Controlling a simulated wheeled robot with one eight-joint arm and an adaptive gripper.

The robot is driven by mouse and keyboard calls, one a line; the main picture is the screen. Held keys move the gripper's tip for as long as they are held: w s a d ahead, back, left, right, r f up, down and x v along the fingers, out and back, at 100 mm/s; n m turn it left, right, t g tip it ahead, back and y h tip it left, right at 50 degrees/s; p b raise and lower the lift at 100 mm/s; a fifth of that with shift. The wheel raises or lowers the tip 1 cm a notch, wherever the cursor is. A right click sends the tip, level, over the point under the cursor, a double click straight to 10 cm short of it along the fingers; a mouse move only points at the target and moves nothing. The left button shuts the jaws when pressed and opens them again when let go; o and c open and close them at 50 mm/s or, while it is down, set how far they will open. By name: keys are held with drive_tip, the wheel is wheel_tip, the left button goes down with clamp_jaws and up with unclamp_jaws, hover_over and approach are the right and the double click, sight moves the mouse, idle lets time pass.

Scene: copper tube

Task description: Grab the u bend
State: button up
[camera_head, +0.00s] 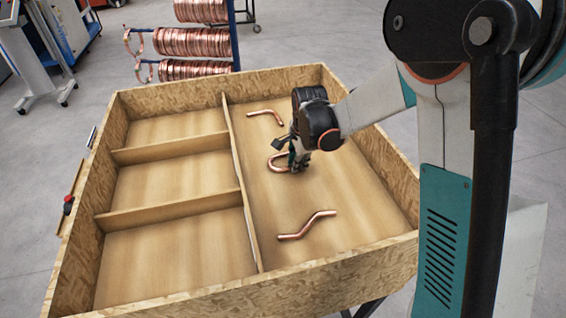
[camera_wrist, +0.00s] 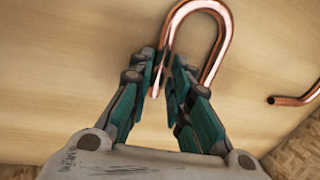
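The copper U bend (camera_head: 276,162) lies in the large right compartment of the wooden box, in its middle. It also shows in the wrist view (camera_wrist: 222,45), with its curve towards the top of the picture. My gripper (camera_head: 299,160) is low over the compartment floor at the U bend. In the wrist view my gripper (camera_wrist: 163,84) has its two teal fingers on either side of one leg of the U bend, near that leg's end. A gap shows between the fingers. The gripper hides part of the U bend in the head view.
An L-shaped copper tube (camera_head: 266,114) lies behind, and an S-shaped copper tube (camera_head: 307,226) lies in front, in the same compartment. The wooden box (camera_head: 330,278) has high walls and a divider (camera_head: 238,165). Three left compartments are empty.

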drive_tip(key=shift+f, duration=0.1)
clamp_jaws()
